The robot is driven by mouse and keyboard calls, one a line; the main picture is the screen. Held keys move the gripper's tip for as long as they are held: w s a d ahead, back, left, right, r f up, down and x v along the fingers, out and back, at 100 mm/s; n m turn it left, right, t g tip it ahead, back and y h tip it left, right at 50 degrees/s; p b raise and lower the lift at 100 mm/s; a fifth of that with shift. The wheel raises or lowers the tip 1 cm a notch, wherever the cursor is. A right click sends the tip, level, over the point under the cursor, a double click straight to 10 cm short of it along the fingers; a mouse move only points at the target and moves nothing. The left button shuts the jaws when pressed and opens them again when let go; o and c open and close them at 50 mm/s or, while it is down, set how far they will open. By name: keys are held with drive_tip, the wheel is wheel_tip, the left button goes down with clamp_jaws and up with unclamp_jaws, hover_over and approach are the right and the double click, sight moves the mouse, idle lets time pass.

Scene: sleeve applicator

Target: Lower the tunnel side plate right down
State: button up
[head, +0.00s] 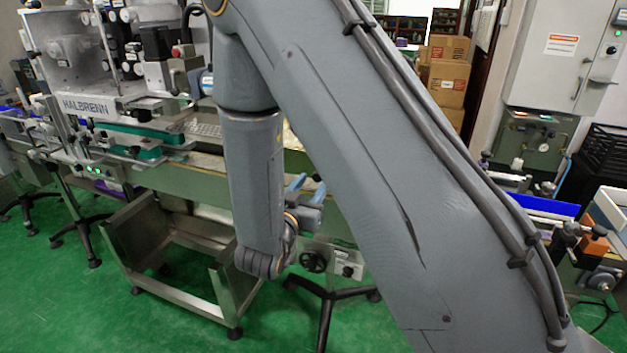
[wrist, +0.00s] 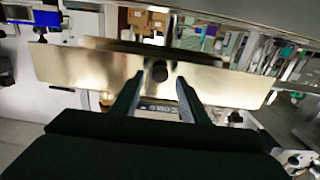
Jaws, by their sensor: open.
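A long, shiny metal plate with a black knob (wrist: 159,71) near its middle crosses the wrist view; I take it for the tunnel side plate (wrist: 80,65). My gripper (wrist: 160,80) is open, with one finger on each side of the knob in the picture. Whether the fingers touch the knob or plate I cannot tell. In the head view my gripper (head: 308,188) shows its blue fingertips beside the machine's conveyor, and my arm hides the plate there.
The HALBRENN labelling machine (head: 85,106) stands at the left, with a steel stand (head: 165,225) below its conveyor. A black-footed leg and handwheel (head: 313,262) are close below my gripper. Cardboard boxes (head: 446,84) are stacked at the back. Green floor is clear in front.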

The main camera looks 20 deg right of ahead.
drive_tip(key=shift+w+d, duration=0.45)
drive_tip(key=shift+w, duration=0.1)
clamp_jaws()
drive_tip(key=shift+f, duration=0.1)
wheel_tip(320, 180, down, 5)
drive_tip(key=b, duration=0.2)
drive_tip(key=shift+f+b, duration=0.2)
drive_tip(key=shift+b, duration=0.2)
drive_tip(key=shift+s, duration=0.1)
